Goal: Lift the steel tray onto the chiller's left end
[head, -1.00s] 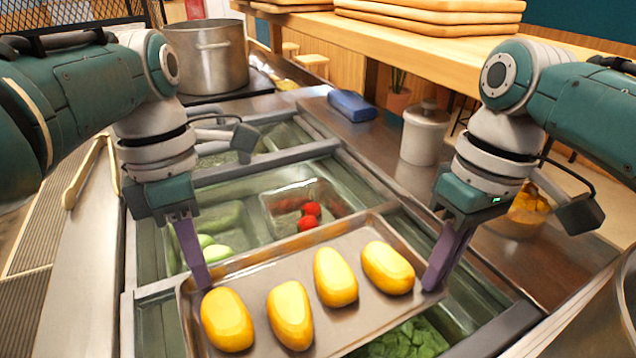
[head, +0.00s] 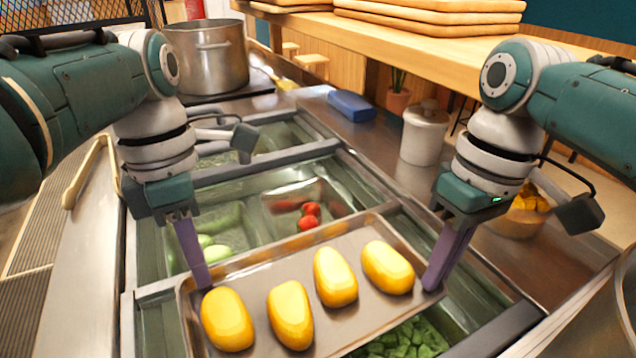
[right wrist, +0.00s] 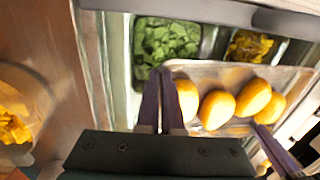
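The steel tray (head: 258,285) is a shallow rectangular pan carrying several yellow oval loaves. It is above the near part of the chiller (head: 128,325), tilted in the head view; I cannot tell whether it touches the chiller. My left gripper (head: 207,286) is shut on the tray's left rim, fingers pointing down. My right gripper (head: 433,287) is shut on the right rim. In the right wrist view, the right gripper's purple fingers (right wrist: 162,76) straddle the tray's edge (right wrist: 215,68), close together. The tray hides part of the chiller beneath it.
Chiller bins hold tomatoes (head: 309,215), pale green vegetables (head: 212,250) and chopped greens (head: 410,340). A steel pot (head: 208,60) stands at the back left. A white lidded jar (head: 424,135), a blue block (head: 351,105) and a bowl of yellow pieces (head: 522,215) stand on the right counter.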

